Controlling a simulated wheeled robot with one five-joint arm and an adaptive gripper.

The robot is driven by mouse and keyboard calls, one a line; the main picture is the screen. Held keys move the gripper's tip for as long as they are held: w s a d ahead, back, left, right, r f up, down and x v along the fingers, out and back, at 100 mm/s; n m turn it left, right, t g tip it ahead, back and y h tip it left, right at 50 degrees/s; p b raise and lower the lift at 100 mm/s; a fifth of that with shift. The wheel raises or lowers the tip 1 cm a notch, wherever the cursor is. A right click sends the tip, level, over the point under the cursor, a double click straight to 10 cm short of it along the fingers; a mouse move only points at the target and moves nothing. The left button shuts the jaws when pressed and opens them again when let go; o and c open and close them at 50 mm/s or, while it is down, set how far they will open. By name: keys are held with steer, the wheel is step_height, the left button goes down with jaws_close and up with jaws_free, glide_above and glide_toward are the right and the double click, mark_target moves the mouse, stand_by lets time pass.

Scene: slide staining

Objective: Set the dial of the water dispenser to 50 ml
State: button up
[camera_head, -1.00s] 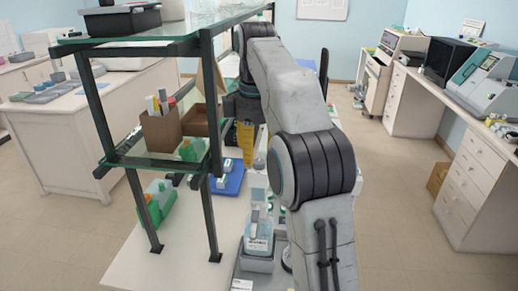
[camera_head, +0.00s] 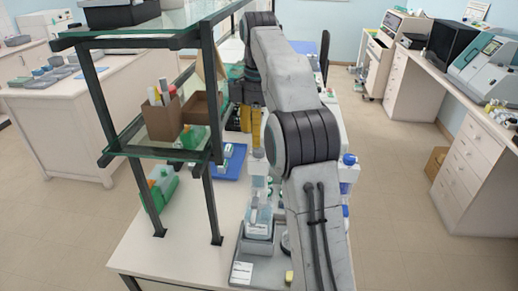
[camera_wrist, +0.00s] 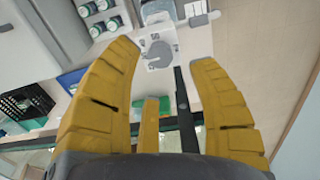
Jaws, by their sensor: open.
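A grey round dial (camera_wrist: 158,54) sits on a white panel with small markings around it, in the upper middle of the wrist view. The markings are too small to read, so I cannot tell its setting. My gripper (camera_wrist: 166,62) is open, its yellow fingers spread to either side of the dial in the picture and apart from it. In the head view my gripper (camera_head: 251,122) is beyond my arm, partly hidden. A clear bottle-like vessel (camera_head: 259,218) in a grey holder stands on the near bench; I cannot tell if it belongs to the dispenser.
A shelf with glass boards (camera_head: 160,150) and dark posts stands left of my arm. A blue tray (camera_head: 235,160) lies behind it on the bench. Blue-capped bottles (camera_head: 348,172) stand right of my arm. White containers (camera_wrist: 100,17) show in the wrist view. The floor at right is open.

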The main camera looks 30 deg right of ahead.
mark_target(259, 150)
steer(key=shift+f, duration=2.45)
steer(key=shift+c, duration=0.3)
steer(key=shift+f, duration=0.1)
jaws_close()
